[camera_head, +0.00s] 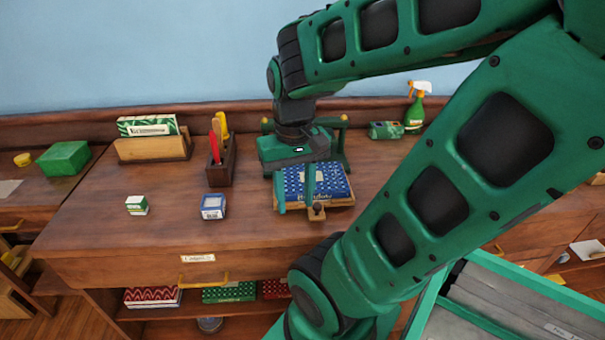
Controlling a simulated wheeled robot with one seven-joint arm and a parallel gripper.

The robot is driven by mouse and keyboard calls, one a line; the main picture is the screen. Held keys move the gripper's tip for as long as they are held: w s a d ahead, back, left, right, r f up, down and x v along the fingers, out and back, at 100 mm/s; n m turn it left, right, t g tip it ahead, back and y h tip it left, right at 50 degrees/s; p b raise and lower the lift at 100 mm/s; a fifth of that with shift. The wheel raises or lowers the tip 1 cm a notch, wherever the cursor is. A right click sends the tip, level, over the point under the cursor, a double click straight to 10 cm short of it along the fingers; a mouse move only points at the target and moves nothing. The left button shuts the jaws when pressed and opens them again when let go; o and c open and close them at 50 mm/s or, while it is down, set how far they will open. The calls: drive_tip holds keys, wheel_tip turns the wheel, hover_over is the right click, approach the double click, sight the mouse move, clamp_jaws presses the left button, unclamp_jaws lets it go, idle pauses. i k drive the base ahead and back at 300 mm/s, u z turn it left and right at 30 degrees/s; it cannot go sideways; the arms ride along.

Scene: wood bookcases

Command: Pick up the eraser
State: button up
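A small white and green block (137,205) lies on the wooden desk top at the left; it looks most like the eraser, but its label is too small to read. A small blue and white box (213,207) lies to its right. My gripper (296,192) points down, its two teal fingers apart, with nothing visible held between them. It is over or in front of a blue patterned box (327,181) on a wooden tray (338,206), right of both small items. I cannot tell whether the fingers touch the box. My arm hides part of the desk's right side.
A dark pencil holder (220,166) stands behind the small box. A wooden box holder (153,148) is at the back left. A green spray bottle (415,110) and a green pack (385,131) stand at the back right. The desk's left front is mostly clear.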

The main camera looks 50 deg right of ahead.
sight(137, 205)
drive_tip(key=k, duration=1.3)
drive_tip(key=u, duration=0.55)
drive_tip(key=i, duration=1.8)
drive_tip(key=z, duration=0.4)
